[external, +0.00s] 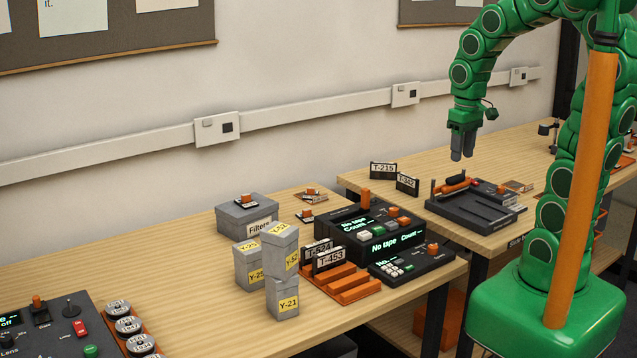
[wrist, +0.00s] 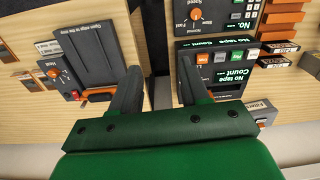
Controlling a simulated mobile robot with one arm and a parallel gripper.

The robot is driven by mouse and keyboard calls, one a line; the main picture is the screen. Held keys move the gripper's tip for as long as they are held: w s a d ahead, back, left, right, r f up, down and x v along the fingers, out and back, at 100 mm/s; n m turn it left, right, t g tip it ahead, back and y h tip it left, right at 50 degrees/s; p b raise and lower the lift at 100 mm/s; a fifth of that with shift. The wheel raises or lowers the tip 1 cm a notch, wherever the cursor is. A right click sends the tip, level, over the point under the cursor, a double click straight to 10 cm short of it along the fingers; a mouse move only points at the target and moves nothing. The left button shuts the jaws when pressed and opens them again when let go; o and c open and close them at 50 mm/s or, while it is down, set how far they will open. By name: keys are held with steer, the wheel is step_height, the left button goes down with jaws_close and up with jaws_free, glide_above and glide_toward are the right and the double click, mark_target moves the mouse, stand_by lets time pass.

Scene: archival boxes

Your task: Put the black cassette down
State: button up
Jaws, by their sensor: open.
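Black cassettes with white labels show in several places. T-215 (external: 383,170) and T-342 (external: 407,184) stand upright on the right table near its back left corner. T-524 (external: 317,250) and T-453 (external: 329,260) stand in an orange rack (external: 352,293) on the left table; cassettes in the rack also show at the right of the wrist view (wrist: 279,62). My gripper (external: 462,156) hangs in the air above the right table, fingers down, apart from the cassettes. In the wrist view its two fingers (wrist: 160,88) are spread with no cassette between them. T-215 and T-342 are not visible there.
A black tape machine (external: 352,232) with a "No tape" display stands beside the rack. A dark tray device (external: 470,212) sits on the right table. Stacked grey boxes (external: 281,248) stand on the left table. A gap separates the tables. The left table's back left is clear.

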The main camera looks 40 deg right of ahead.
steer(key=s+a+g, duration=0.2)
steer(key=s, duration=1.4)
steer(key=shift+r+m, duration=0.4)
